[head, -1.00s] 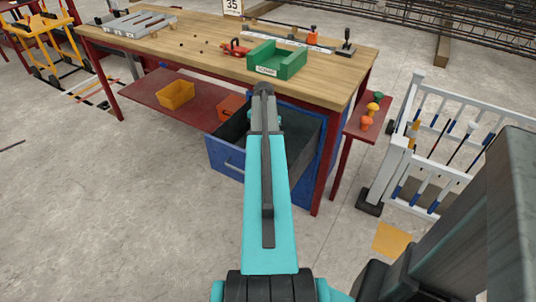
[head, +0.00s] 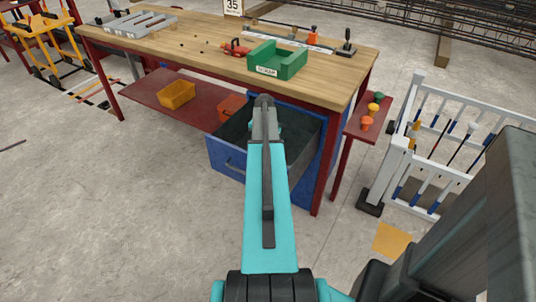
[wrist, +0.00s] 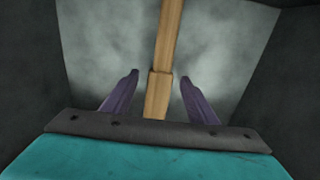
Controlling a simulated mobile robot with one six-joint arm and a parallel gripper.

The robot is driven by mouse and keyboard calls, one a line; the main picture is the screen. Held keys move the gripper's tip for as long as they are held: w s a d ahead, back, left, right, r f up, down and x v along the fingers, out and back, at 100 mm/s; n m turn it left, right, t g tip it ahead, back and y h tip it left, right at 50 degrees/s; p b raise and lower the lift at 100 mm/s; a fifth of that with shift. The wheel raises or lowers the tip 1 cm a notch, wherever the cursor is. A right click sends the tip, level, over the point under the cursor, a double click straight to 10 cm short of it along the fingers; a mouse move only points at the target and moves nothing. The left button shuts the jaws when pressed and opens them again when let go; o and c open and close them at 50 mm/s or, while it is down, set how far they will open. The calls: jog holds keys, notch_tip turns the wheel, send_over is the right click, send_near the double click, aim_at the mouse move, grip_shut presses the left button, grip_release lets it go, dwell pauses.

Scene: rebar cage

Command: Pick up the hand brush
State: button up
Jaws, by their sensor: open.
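In the wrist view, a light wooden bar (wrist: 164,60), apparently the hand brush's handle, runs from the top of the picture down between my fingers. It has a step in its width partway along. No bristles show, so I cannot confirm that it is the brush. My gripper (wrist: 158,80) is open, with one dark purple finger on each side of the wood and a gap on both sides. In the head view, my arm reaches into the open blue drawer (head: 226,162) under the workbench, and the arm hides my fingers and the wood.
The drawer's dark walls (wrist: 38,60) stand close on both sides. The wooden workbench top (head: 215,62) is above and behind, with a green tray (head: 278,68) near its front edge. A yellow bin (head: 176,95) sits on the red lower shelf. A white railing (head: 400,160) stands at right.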

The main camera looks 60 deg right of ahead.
jog(key=shift+f, duration=0.65)
grip_shut()
jog(key=shift+r, duration=0.1)
notch_tip(320, 180, up, 18)
dwell(0.9)
dwell(0.4)
